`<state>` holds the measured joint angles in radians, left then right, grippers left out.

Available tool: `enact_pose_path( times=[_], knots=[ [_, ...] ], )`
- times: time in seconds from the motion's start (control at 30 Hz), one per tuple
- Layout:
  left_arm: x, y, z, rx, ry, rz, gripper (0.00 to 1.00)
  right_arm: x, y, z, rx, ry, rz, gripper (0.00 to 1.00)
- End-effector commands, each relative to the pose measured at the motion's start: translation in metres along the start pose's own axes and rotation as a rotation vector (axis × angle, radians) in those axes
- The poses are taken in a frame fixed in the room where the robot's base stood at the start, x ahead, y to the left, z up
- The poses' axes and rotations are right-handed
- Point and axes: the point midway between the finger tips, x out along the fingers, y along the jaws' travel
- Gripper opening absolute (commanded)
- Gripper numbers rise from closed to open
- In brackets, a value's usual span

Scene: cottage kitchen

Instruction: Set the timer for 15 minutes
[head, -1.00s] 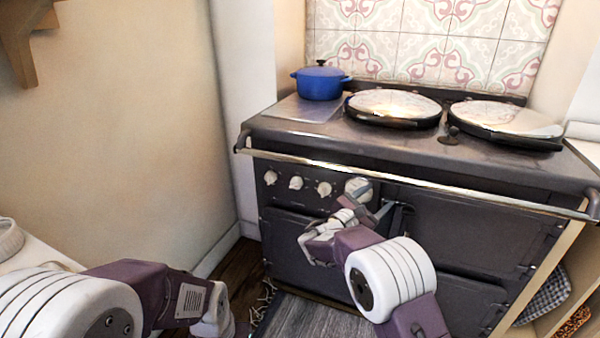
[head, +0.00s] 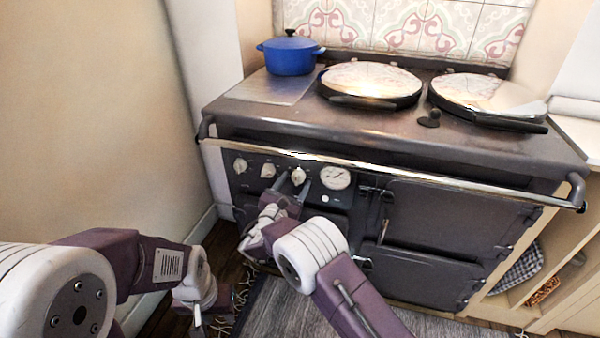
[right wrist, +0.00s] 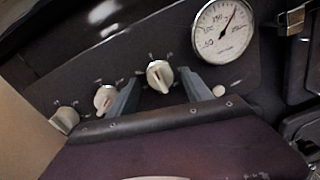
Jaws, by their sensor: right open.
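The dark range cooker has three cream knobs on its front panel: a left knob (head: 240,165), a middle knob (head: 268,170) and a right knob (head: 298,176). Labels are too small to tell which is the timer. My right gripper (head: 293,181) is open in front of the right knob.
A round gauge (head: 336,177) sits right of the knobs, with a small white button (head: 325,198) below it. A metal rail (head: 390,174) runs across the front above the panel. A blue pot (head: 290,54) stands on top. A wall is close on the left.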

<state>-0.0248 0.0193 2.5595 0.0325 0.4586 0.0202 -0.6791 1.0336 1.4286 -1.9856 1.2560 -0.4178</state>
Motion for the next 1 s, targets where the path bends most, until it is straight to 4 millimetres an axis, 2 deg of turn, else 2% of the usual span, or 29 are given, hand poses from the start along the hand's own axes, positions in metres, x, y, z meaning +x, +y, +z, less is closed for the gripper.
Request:
enact_pose_path(
  times=[0.27,0.3,0.5,0.77,1.0],
  knots=[
    [-0.001,0.0,0.0,0.0,-0.001,0.0,0.36,0.001,-0.001,0.0,0.001,0.001,0.002,0.58],
    [-0.001,0.0,0.0,0.0,-0.001,0.0,0.36,0.001,-0.001,0.0,0.001,0.001,0.002,0.53],
    [-0.001,0.0,0.0,0.0,-0.001,0.0,0.36,0.001,-0.001,0.0,0.001,0.001,0.002,0.0],
    [0.002,0.0,0.001,0.0,0.0,0.0,0.36,0.001,-0.001,-0.001,0.019,0.002,0.002,0.0],
    [0.016,0.0,0.002,0.0,0.0,0.0,0.36,0.001,-0.002,-0.003,0.133,0.007,0.001,0.0]
  ],
)
